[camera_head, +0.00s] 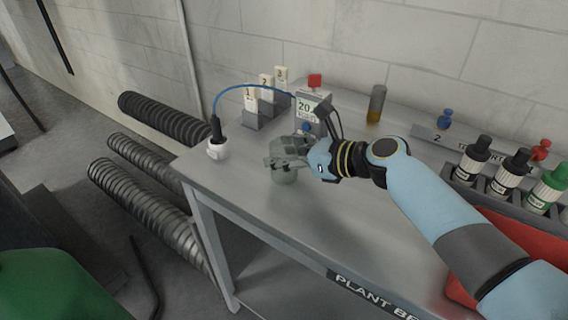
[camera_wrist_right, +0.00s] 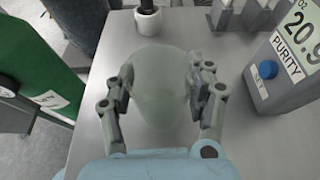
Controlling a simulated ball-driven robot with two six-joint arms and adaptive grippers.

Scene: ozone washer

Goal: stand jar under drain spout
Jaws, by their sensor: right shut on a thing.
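A pale, greenish translucent jar (camera_head: 284,177) is at my right gripper (camera_head: 272,160), over the grey bench top. In the right wrist view the jar (camera_wrist_right: 158,88) fills the gap between the two fingers of the right gripper (camera_wrist_right: 160,84), which is shut on it. I cannot tell whether the jar touches the bench. The gripper hides much of the jar in the head view. I cannot pick out a drain spout in either view. My left gripper is not in view.
A grey purity meter (camera_head: 307,113) stands behind the gripper. A white cup (camera_head: 217,149) with a black probe and blue cable stands at the bench's left end. An amber tube (camera_head: 376,104) and dark-capped bottles (camera_head: 472,160) are to the right. The front-left bench top (camera_head: 235,185) is clear.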

